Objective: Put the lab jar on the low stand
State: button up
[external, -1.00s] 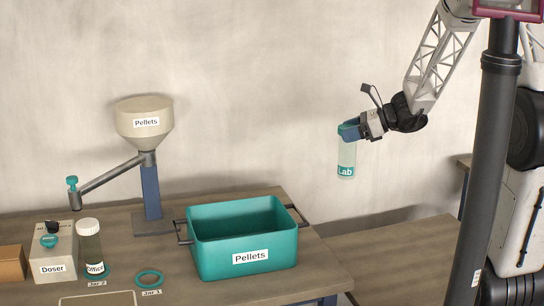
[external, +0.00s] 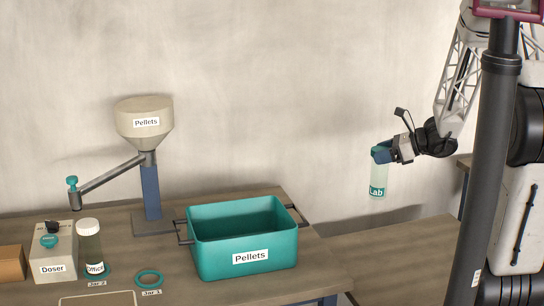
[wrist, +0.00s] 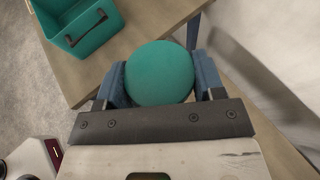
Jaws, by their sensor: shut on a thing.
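The lab jar (external: 379,180) is a clear, pale green jar with a teal lid and a teal "Lab" label, upright in the air to the right of the teal bin. My gripper (external: 381,154) is shut on it near the lid. In the wrist view the round teal lid (wrist: 160,73) sits between the two blue fingers of my gripper (wrist: 160,85). I cannot make out which surface is the low stand; a lower wooden surface (external: 400,255) lies beneath the jar at the right.
A teal "Pellets" bin (external: 215,255) stands on the table (external: 160,262). Left of it are a pellet hopper (external: 145,122), a "Doser" box (external: 54,258), an "Office" jar (external: 90,245) and an empty "Jar 1" ring (external: 149,279). A dark post (external: 480,180) stands at the right.

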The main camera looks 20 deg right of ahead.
notch_tip(320, 180, down, 22)
jog(key=shift+r, duration=0.25)
dwell(0.3)
jog(key=w, duration=0.5)
jog(key=w+f, duration=0.1)
jog(key=w, duration=0.4)
jog(key=w+d, duration=0.1)
jog(key=w, duration=0.5)
jog(key=shift+f, duration=0.35)
jog(key=shift+f, duration=1.7)
jog(key=o, duration=1.3)
